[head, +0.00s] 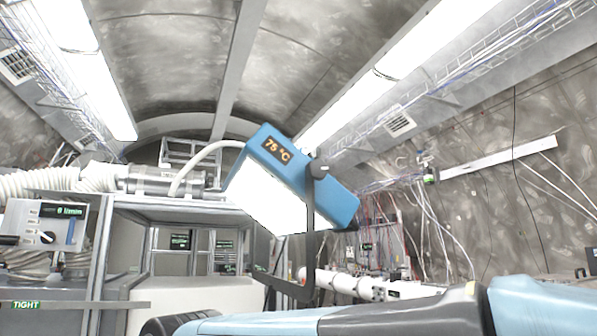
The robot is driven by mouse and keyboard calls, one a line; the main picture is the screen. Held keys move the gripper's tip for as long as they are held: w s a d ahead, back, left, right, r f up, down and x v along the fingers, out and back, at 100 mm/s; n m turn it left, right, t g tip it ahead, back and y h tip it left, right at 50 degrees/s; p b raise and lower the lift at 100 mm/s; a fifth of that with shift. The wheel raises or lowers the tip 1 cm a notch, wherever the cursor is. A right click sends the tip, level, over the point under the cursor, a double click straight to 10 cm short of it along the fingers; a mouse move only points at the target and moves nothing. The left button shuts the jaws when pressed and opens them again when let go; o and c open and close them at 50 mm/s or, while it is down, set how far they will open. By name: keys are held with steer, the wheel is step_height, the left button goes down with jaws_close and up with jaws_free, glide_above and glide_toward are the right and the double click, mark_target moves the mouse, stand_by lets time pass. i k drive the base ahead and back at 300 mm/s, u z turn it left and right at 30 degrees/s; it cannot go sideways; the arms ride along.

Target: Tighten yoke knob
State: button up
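A blue box-shaped unit (343,200) with a bright white face hangs tilted in a dark yoke (308,238), its right end lower than its left. A display on its upper left reads 75 °C. The black yoke knob (319,168) sits at the upper end of the yoke arm, against the side of the blue unit. Whether the knob is tight cannot be told. My blue and grey arm crosses the bottom right of the head view, below the yoke. My gripper does not show, and nothing is seen touching the knob.
A grey cabinet (97,250) stands behind at left, with a flow meter panel (45,224) and ribbed hose (60,182). A white hose (205,150) runs to the blue unit. A green "TIGHT" label (26,305) is at lower left. Cables hang along the right wall.

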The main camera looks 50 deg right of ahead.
mark_target(316, 169)
steer(key=k, duration=0.9)
steer(key=z, duration=0.55)
steer(key=k, duration=1.25)
steer(key=u, duration=0.7)
steer(key=i, duration=1)
steer(key=z, duration=0.1)
